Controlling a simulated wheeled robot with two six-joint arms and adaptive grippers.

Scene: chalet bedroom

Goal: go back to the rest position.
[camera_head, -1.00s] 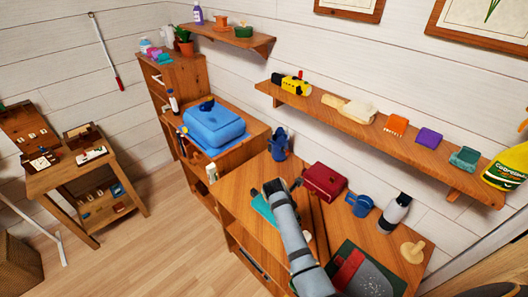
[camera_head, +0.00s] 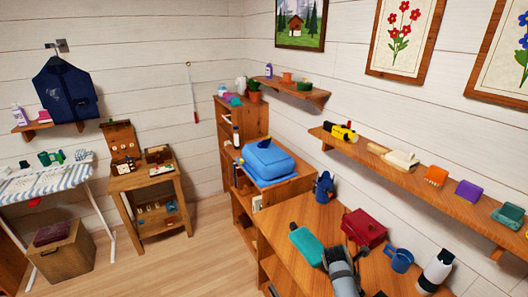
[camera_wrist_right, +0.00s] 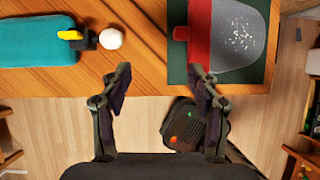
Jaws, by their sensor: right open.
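My right gripper (camera_wrist_right: 158,85) is open and empty in the right wrist view. Its two fingers are spread apart at the wooden counter's front edge, with nothing between them. In the head view my right arm reaches in from the bottom over the counter (camera_head: 283,238), and the fingertips there are hard to make out. A teal object (camera_head: 306,245) lies on the counter just left of my arm; a teal item (camera_wrist_right: 35,40) also shows at the left of the wrist view. My left gripper is not in view.
On the counter are a red box (camera_head: 364,228), a blue mug (camera_head: 399,260) and a white-and-dark cylinder (camera_head: 435,270). A red-and-grey item (camera_wrist_right: 235,35) lies on a dark green mat. A blue case (camera_head: 268,160) sits on the cabinet.

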